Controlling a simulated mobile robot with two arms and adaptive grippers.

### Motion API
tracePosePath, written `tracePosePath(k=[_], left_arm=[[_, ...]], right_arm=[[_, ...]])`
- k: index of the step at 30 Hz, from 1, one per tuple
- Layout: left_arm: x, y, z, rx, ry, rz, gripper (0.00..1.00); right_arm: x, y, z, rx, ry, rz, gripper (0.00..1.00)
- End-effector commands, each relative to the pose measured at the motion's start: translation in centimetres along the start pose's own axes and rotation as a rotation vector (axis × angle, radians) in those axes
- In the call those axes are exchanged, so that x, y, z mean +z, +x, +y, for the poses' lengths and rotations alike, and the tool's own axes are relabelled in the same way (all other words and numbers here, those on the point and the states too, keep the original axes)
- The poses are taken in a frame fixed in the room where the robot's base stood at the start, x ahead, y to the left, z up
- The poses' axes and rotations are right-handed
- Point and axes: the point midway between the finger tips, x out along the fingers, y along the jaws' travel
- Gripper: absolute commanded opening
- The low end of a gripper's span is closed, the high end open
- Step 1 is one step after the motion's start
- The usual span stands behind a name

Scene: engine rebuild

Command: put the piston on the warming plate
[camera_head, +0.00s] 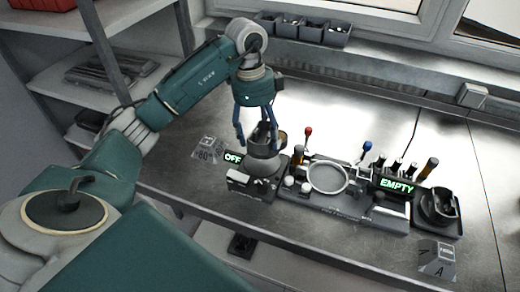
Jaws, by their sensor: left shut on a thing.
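My left gripper (257,142) points down over the warming plate. Its fingers are shut on the piston (263,162), a grey round body with a dark rod standing up between the fingers. The piston is upright, rod up, directly over the warming plate (250,187), a small dark unit with light knobs on its front and a green "OFF" display beside it. I cannot tell whether the piston touches the plate, as its body hides the plate's top. My right gripper is not in view.
To the right is a fixture (345,208) with a light ring (328,177) and red and blue knobbed levers. Beyond it are an "EMPTY" display (396,185), upright dark-handled tools and a dark tray with a round part (438,204). Bins (325,33) line the back. The bench's front left is clear.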

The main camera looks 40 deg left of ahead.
Motion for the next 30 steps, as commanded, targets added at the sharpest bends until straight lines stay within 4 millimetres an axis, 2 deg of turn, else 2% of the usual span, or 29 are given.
tracePosePath(k=[3, 7, 15, 23, 24, 27, 30], left_arm=[[0.2, 1.4, 0.0, -0.002, 0.000, 0.000, 0.25], [0.3, 2.3, -0.1, -0.004, -0.001, 0.001, 0.25], [0.8, 5.9, 0.0, -0.002, -0.001, 0.000, 0.25], [0.8, 6.5, -0.1, -0.004, 0.000, 0.000, 0.25], [0.8, 6.6, 0.0, -0.002, 0.000, -0.001, 0.71], [0.8, 6.6, 0.0, -0.002, 0.000, -0.001, 0.87], [0.8, 6.6, 0.0, -0.002, 0.000, -0.001, 0.87]], right_arm=[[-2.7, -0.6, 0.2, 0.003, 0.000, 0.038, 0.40], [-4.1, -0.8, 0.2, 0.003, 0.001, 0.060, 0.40], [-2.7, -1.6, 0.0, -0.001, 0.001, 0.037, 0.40], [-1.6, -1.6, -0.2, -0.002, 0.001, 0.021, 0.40], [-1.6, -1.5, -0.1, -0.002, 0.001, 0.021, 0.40], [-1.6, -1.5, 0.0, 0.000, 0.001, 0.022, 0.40], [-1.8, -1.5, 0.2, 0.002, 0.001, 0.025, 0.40]])
